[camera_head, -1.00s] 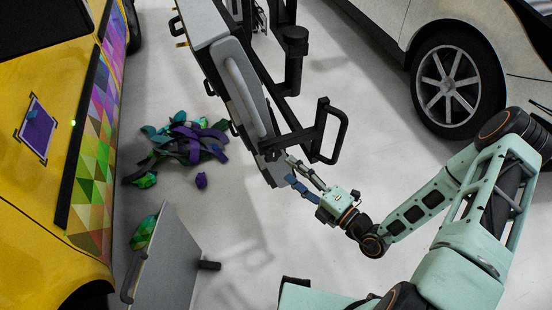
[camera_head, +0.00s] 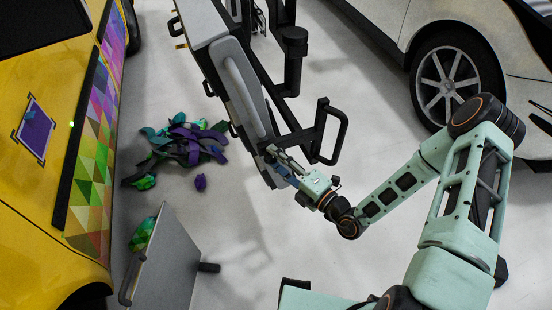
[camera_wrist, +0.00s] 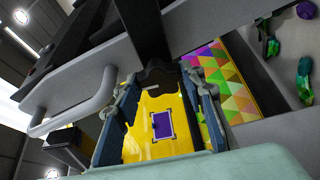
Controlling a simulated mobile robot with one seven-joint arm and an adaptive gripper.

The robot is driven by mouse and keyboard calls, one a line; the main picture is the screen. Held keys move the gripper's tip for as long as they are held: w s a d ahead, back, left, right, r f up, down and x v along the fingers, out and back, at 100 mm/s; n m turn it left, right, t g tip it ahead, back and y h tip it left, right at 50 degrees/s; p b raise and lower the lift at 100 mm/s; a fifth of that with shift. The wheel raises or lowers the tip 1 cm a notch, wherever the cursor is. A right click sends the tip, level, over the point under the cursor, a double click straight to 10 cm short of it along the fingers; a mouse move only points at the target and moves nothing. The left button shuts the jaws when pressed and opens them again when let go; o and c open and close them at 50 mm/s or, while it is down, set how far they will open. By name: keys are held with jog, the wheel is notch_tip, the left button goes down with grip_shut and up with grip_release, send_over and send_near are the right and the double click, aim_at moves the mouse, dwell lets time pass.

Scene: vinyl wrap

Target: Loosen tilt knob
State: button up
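My gripper (camera_head: 275,160) is at the lower end of a tilted grey panel on a black stand (camera_head: 293,75). In the wrist view my gripper (camera_wrist: 160,82) is open, with its blue-grey fingers wide apart. A dark, rounded part (camera_wrist: 160,76), which looks like the tilt knob, shows near and between the fingertips, at the end of a black post (camera_wrist: 150,40). I cannot tell whether the fingers touch it. In the head view the knob cannot be made out behind the fingers and panel edge.
A black loop handle (camera_head: 332,132) juts out just right of my gripper. A yellow car (camera_head: 45,110) stands left and a white car (camera_head: 450,30) right. Vinyl scraps (camera_head: 185,145) and a grey cart (camera_head: 165,265) are at left.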

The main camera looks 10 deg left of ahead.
jog(key=c, duration=0.4)
jog(key=shift+c, duration=0.2)
jog(key=shift+r, duration=0.1)
jog(key=n+h+p, duration=0.2)
jog(key=n+p, duration=0.2)
jog(key=p, duration=0.2)
jog(key=n+h+p, duration=0.3)
jog(key=n+p, duration=0.2)
jog(key=p, duration=0.1)
jog(key=n+t+h+p, duration=0.1)
jog(key=n+h+p, duration=0.1)
jog(key=n+p, duration=0.2)
jog(key=shift+s+a+r+p, duration=0.3)
jog(key=shift+r+p, duration=0.05)
jog(key=shift+p, duration=1.25)
jog(key=n+t+h+p, duration=0.1)
jog(key=n+p, duration=0.1)
jog(key=shift+n+h, duration=0.3)
jog(key=shift+f+n+t+h+p, duration=0.15)
jog(key=shift+n+t+h+p, duration=0.4)
jog(key=shift+n+p, duration=0.4)
